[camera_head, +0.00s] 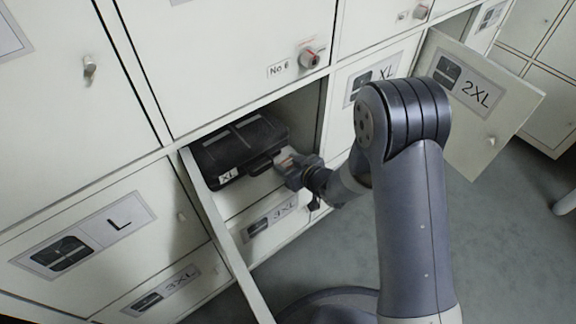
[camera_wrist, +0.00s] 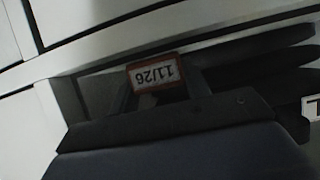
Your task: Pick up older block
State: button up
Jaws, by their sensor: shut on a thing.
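A black case-like block (camera_head: 238,146) with a handle and a white XL label (camera_head: 228,176) lies in an open locker compartment. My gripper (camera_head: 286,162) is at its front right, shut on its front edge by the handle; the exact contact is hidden. In the wrist view, the dark block (camera_wrist: 262,78) shows behind a large dark shape that fills the lower part. A red-bordered tag reading 11/26 (camera_wrist: 156,71) appears upside down there. Part of a white label (camera_wrist: 312,106) shows at the right edge. I see no second block's date to compare.
The compartment's open door (camera_head: 232,250) stands at its left side. A 2XL door (camera_head: 478,105) hangs open at the right. Grey floor (camera_head: 335,255) is clear in front.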

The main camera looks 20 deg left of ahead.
jog(key=shift+c, duration=1)
jog(key=shift+r, duration=0.1)
